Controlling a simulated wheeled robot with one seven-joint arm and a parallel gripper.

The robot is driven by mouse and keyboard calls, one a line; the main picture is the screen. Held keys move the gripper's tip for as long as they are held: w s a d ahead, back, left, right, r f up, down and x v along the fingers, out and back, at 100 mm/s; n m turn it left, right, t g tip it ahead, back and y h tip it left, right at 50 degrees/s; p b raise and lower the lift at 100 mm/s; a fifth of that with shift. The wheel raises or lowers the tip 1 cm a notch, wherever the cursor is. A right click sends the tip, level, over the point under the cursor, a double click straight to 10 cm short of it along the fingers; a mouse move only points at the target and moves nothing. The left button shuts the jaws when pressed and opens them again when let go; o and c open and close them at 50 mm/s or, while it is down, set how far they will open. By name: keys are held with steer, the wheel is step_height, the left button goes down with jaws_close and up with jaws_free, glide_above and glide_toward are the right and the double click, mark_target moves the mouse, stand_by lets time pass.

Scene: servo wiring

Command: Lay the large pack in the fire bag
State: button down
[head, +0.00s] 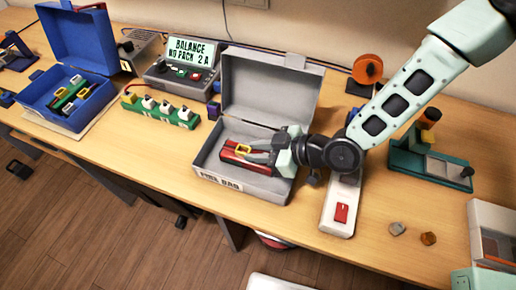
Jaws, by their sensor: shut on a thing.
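The fire bag (217,183) is a grey open box with its lid up, labelled "FIRE BAG" on its front, in the middle of the desk in the head view. The large pack (232,158) is a dark red block with a yellow loop on top. It is inside the fire bag's outline, low between the walls; whether it touches the floor of the bag I cannot tell. My gripper (256,151) reaches in from the right and is shut on the pack's right part. The fingers hide some of the pack.
A charger (182,72) with a screen reading "BALANCE NO PACK 2 A" stands behind left. A green rack (160,112) and a blue case (72,118) are further left. A white power strip (338,212) with a red switch lies right of the bag, near two small stones (397,228).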

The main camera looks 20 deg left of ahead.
steer(key=c, duration=1.2)
jaws_free()
steer(key=shift+f, duration=0.1)
steer(key=shift+r, duration=0.2)
steer(key=b+v, duration=0.2)
steer(key=v, duration=1)
steer(key=shift+f, duration=0.1)
